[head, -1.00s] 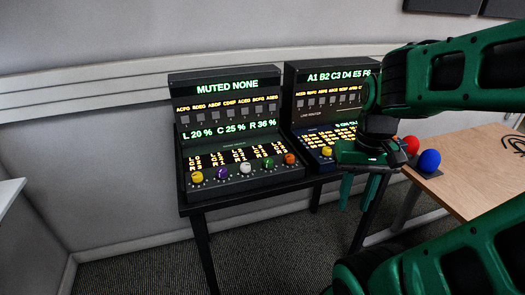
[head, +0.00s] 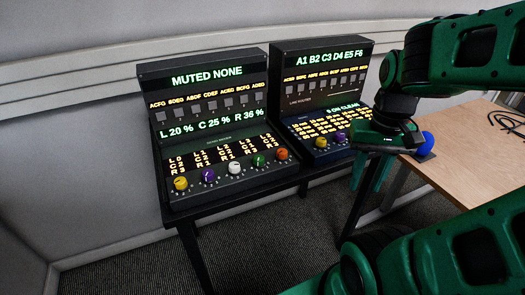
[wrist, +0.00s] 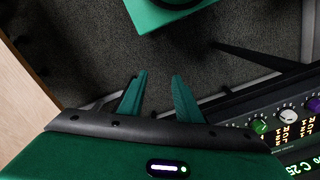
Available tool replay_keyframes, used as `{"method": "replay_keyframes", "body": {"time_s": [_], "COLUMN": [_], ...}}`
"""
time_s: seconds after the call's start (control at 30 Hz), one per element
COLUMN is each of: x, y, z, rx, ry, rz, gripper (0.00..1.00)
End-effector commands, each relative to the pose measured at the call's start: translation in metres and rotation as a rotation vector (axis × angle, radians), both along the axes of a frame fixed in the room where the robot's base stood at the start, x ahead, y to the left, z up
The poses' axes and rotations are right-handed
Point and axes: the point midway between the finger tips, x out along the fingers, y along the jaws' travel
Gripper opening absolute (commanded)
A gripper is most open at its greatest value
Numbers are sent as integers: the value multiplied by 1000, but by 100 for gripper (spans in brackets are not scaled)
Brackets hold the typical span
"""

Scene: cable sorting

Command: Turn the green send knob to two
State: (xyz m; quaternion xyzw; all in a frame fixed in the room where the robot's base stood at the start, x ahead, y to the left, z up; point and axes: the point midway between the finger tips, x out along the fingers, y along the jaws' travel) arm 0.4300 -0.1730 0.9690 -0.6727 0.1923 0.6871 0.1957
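The green knob (head: 259,160) is on the front panel of the left console (head: 205,85), between a white knob and an orange knob. The green knob also shows at the right of the wrist view (wrist: 259,126). The number it points to is too small to read. My gripper (head: 371,180) hangs to the right of this console, in front of the right console and apart from the knob. In the wrist view its two green fingers (wrist: 158,92) stand apart with only carpet between them. It is open and empty.
The left console also carries yellow (head: 180,184), purple (head: 207,176), white (head: 234,168) and orange (head: 281,154) knobs. The right console (head: 320,70) stands close beside it.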

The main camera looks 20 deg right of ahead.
Motion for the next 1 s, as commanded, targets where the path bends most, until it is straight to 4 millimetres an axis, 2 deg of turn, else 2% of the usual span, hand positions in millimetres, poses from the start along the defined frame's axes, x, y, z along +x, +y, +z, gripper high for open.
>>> {"method": "replay_keyframes", "body": {"time_s": [0.13,0.17,0.2,0.27,0.37,0.47,0.53,0.7,0.83,0.9,1.0], "x": [0,0,0,-7,10,49,82,160,200,214,225], "y": [0,0,0,1,3,13,28,87,135,156,175], "z": [0,0,0,7,16,30,41,61,68,71,72], "rx": [0,0,0,-1,-12,-29,-43,-61,-63,-62,-60], "ry": [0,0,0,-12,-9,1,4,8,9,8,9], "rz": [0,0,0,4,12,32,48,88,112,121,128], "gripper": [31,34,43,44,44,44,44,44,44,44,44]}}
